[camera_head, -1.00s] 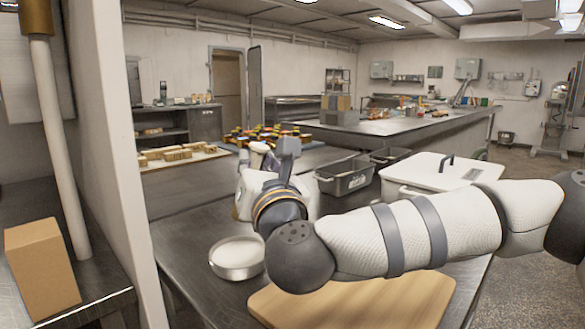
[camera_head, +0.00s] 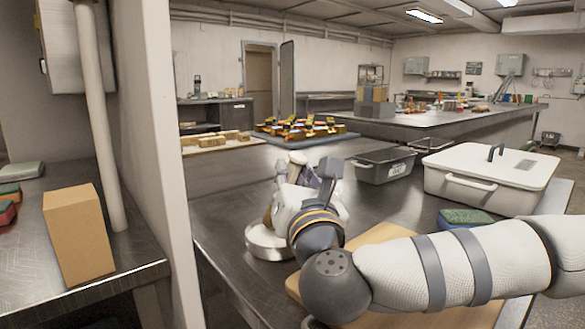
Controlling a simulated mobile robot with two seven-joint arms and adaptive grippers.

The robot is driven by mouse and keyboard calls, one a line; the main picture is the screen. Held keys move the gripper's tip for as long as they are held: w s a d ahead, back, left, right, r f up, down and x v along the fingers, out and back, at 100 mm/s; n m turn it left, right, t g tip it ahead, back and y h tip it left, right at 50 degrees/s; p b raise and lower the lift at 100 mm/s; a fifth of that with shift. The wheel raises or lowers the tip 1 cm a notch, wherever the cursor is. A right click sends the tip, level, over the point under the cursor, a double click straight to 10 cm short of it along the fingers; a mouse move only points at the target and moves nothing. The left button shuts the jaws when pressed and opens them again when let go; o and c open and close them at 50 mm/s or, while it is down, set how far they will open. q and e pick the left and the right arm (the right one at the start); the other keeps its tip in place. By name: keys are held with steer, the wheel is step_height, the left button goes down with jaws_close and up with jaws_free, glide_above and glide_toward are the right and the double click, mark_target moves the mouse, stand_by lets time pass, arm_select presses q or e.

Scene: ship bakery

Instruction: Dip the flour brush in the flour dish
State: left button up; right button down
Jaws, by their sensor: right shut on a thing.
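My right gripper (camera_head: 285,200) is over the dish's far right side, shut on the flour brush. Only a small tan part of the brush (camera_head: 267,214) shows at the gripper's left edge, just above the dish. The rest of it is hidden behind the white gripper body. I cannot tell whether the bristles touch the flour. My left gripper is not in view.
A wooden board (camera_head: 372,237) lies under my right arm. A green sponge (camera_head: 465,218), a white lidded bin (camera_head: 490,180) and a grey tub (camera_head: 383,168) stand to the right. A wall panel (camera_head: 150,150) and a cardboard box (camera_head: 78,235) are at the left.

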mark_target(292, 153)
arm_select(q)
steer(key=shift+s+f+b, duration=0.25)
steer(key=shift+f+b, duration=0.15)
steer(key=shift+b, duration=0.05)
arm_select(e)
steer(key=shift+f, duration=0.7)
stand_by(0.9)
